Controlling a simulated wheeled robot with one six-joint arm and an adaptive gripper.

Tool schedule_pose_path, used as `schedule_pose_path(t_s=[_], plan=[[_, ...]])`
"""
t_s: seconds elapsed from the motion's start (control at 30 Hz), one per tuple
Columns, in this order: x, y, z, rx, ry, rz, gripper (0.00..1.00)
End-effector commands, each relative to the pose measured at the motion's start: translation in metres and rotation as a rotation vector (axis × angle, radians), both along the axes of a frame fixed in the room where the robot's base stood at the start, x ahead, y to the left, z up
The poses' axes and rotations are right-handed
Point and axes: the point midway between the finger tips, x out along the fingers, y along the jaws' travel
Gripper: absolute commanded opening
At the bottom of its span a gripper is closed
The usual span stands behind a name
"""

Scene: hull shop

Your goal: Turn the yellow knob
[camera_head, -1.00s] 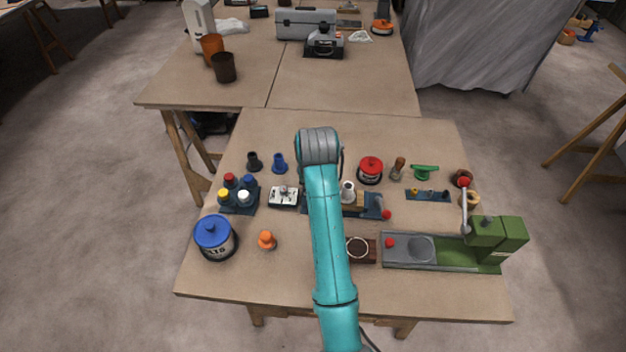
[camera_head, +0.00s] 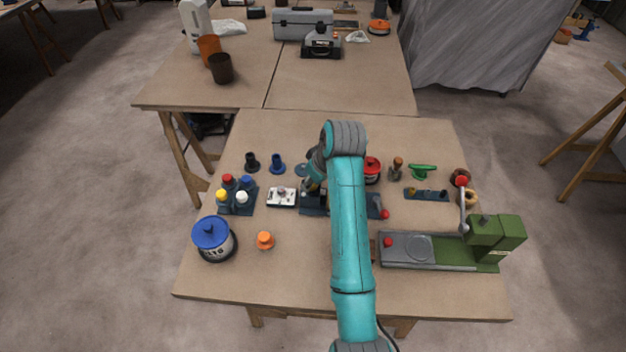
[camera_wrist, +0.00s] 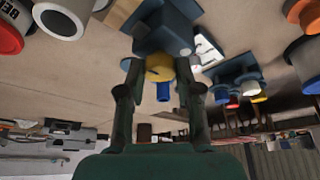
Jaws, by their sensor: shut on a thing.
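The yellow knob (camera_wrist: 158,69) shows in the wrist view on a dark blue block (camera_wrist: 162,36), with a short blue piece (camera_wrist: 163,92) at its end. My gripper (camera_wrist: 158,76) has one finger on each side of the knob and is shut on it. In the head view my gripper (camera_head: 311,184) is low over the dark blue base (camera_head: 313,209), left of my teal arm. The knob itself is hard to make out there, and my arm hides part of the base.
Left of the base are a white switch box (camera_head: 282,198) and a rack of coloured caps (camera_head: 237,209). A red tin (camera_head: 373,170) stands right of my arm. A green machine (camera_head: 495,238) stands at the right.

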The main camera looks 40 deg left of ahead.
Motion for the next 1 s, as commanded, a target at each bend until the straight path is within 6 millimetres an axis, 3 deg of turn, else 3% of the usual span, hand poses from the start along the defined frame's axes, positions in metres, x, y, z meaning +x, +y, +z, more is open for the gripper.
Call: schedule_pose_path(t_s=[0.43,0.47,0.57,0.87,1.0], plan=[[-0.001,-0.001,-0.002,-0.004,0.003,0.012,0.0],[-0.001,-0.001,-0.002,-0.004,0.003,0.012,0.37],[0.0,-0.001,-0.002,-0.003,0.003,0.011,0.59],[0.0,-0.001,0.0,-0.002,0.001,0.01,0.59],[0.0,-0.004,0.01,0.0,-0.001,0.009,0.59]])
